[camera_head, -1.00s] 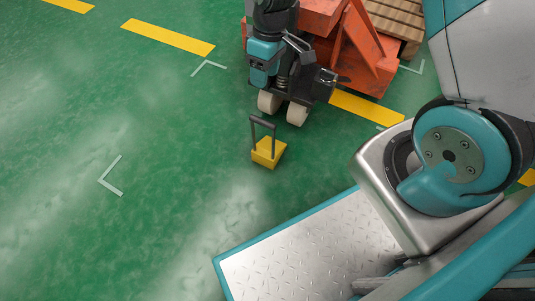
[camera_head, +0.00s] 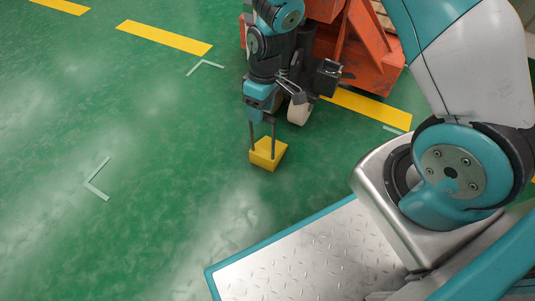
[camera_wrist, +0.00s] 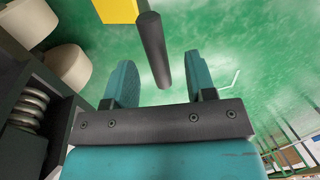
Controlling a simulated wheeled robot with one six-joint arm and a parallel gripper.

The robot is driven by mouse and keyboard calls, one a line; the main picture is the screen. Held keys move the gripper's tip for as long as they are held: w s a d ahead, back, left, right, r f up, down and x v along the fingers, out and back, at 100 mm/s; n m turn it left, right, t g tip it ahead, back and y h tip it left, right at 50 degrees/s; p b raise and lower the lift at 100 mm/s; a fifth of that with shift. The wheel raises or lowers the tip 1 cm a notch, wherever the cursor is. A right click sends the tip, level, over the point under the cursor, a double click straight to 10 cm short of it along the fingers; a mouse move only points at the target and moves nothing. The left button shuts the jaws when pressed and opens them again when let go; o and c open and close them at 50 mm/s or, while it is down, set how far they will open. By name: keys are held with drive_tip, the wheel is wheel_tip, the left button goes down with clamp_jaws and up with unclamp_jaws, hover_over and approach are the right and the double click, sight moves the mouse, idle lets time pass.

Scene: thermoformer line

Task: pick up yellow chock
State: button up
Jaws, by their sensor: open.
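The yellow chock (camera_head: 264,161) sits on the green floor in the head view, with a dark upright handle (camera_head: 251,135) on it. My gripper (camera_head: 262,112) is directly above the chock, pointing down at the top of the handle. In the wrist view my gripper (camera_wrist: 160,65) is open, with its two teal fingers apart. The dark handle bar (camera_wrist: 151,42) reaches between them. Part of the yellow chock (camera_wrist: 117,9) shows at the top edge. The top of the handle is hidden by the gripper in the head view, and I cannot tell whether a finger touches it.
An orange machine (camera_head: 360,55) with pale wheels (camera_head: 299,113) stands just behind and right of the chock. The wheels (camera_wrist: 65,67) also show at left in the wrist view. Yellow floor stripes (camera_head: 165,37) lie behind. The floor left of the chock is clear.

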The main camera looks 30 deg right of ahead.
drive_tip(key=f+b, duration=0.2)
drive_tip(key=f, duration=0.1)
drive_tip(key=f+b, duration=0.1)
drive_tip(key=shift+s+a+f, duration=0.15)
drive_tip(key=shift+s+a, duration=0.1)
drive_tip(key=shift+a, duration=0.1)
clamp_jaws()
idle(1.0)
